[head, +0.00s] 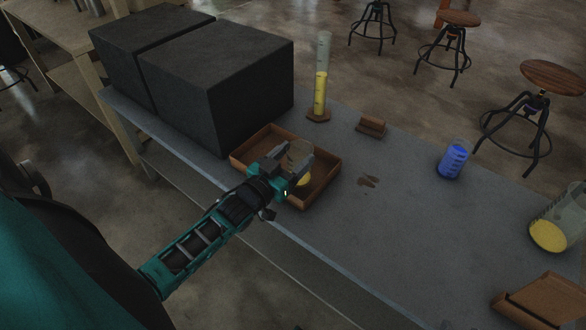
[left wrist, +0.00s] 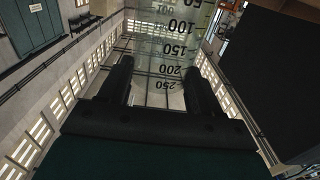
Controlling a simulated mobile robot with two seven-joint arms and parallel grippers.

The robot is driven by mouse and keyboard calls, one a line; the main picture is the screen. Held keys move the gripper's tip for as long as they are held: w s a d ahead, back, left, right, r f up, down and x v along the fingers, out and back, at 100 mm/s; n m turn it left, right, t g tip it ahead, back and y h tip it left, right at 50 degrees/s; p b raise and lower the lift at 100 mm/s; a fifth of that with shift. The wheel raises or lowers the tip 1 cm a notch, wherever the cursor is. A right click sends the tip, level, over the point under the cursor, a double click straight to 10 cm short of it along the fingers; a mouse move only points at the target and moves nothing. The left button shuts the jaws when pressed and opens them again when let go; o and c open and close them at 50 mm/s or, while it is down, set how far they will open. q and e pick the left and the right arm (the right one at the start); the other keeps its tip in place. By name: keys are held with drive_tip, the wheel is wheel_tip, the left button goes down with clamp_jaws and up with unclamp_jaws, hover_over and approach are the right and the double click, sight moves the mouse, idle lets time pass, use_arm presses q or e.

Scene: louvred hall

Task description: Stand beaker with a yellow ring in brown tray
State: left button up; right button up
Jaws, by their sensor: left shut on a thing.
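My left gripper (head: 296,165) is shut on a clear glass beaker (head: 300,151) over the brown tray (head: 324,182). A patch of yellow shows low on the beaker; the gripper hides much of it, so I cannot make out a ring. In the left wrist view the beaker (left wrist: 168,50) stands between my two fingers (left wrist: 160,90), with black volume marks on its wall. The brown tray is shallow, open and rectangular, in front of the dark blocks. I cannot tell whether the beaker's base touches the tray floor. My right gripper is not in view.
Two large dark blocks (head: 215,70) stand left of the tray. A cylinder with yellow contents (head: 321,85) and a small brown block (head: 371,127) are behind it. A blue beaker (head: 453,160), a larger beaker with yellow (head: 552,228) and a brown object (head: 545,300) are right.

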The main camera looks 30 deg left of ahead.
sight(292, 167)
use_arm(q)
drive_tip(key=shift+f+b, duration=0.35)
drive_tip(key=shift+f, duration=1.1)
drive_tip(key=shift+f, duration=0.2)
drive_tip(key=o, duration=1.2)
drive_tip(key=shift+r, duration=0.1)
drive_tip(key=shift+r, duration=0.2)
drive_tip(key=s+p, duration=0.2)
drive_tip(key=s, duration=0.9)
drive_tip(key=s+d+m+g+h, duration=0.1)
drive_tip(key=s+d+g, duration=0.1)
drive_tip(key=d, duration=0.5)
drive_tip(key=s+d+m+g, duration=0.1)
drive_tip(key=s+d+g, duration=0.2)
drive_tip(key=d+g, duration=0.2)
drive_tip(key=d, duration=0.3)
drive_tip(key=shift+f+h, duration=0.4)
